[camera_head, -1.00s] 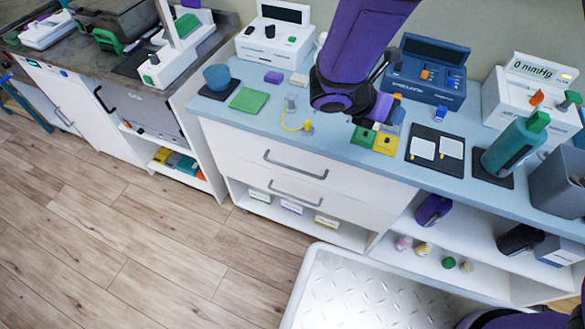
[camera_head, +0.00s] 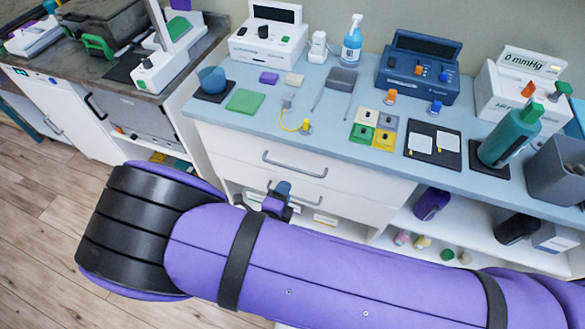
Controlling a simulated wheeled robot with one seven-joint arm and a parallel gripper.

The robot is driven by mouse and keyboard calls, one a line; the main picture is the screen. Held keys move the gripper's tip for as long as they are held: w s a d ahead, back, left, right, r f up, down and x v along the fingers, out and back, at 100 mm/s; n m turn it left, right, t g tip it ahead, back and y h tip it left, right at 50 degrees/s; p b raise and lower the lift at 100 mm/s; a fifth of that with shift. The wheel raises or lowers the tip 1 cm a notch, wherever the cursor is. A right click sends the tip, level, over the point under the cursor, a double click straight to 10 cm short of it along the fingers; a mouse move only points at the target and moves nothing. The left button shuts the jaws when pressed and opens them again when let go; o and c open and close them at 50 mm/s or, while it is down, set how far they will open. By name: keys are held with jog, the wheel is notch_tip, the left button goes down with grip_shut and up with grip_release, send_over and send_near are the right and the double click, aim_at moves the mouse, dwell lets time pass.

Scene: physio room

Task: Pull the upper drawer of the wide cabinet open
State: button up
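The wide white cabinet with a light blue top (camera_head: 330,120) stands along the wall. A lower drawer with a similar handle (camera_head: 310,201) sits directly beneath. My gripper (camera_head: 278,192) is in front of the drawers, a little below the upper handle and overlapping the left part of the lower handle in the picture. It is small and partly hidden by my purple arm, so I cannot tell its opening or any contact.
The top holds a spray bottle (camera_head: 352,40), a blue device (camera_head: 418,68), a teal bottle (camera_head: 510,135) and a green pad (camera_head: 245,101). Open shelves at right hold a purple bottle (camera_head: 432,204). My arm covers much of the floor; wood floor (camera_head: 40,185) shows at left.

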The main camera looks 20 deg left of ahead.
aim_at(295, 170)
jog(key=x, duration=1)
jog(key=shift+w+a+f, duration=0.1)
jog(key=shift+w+f, duration=0.05)
jog(key=shift+w, duration=0.15)
grip_shut()
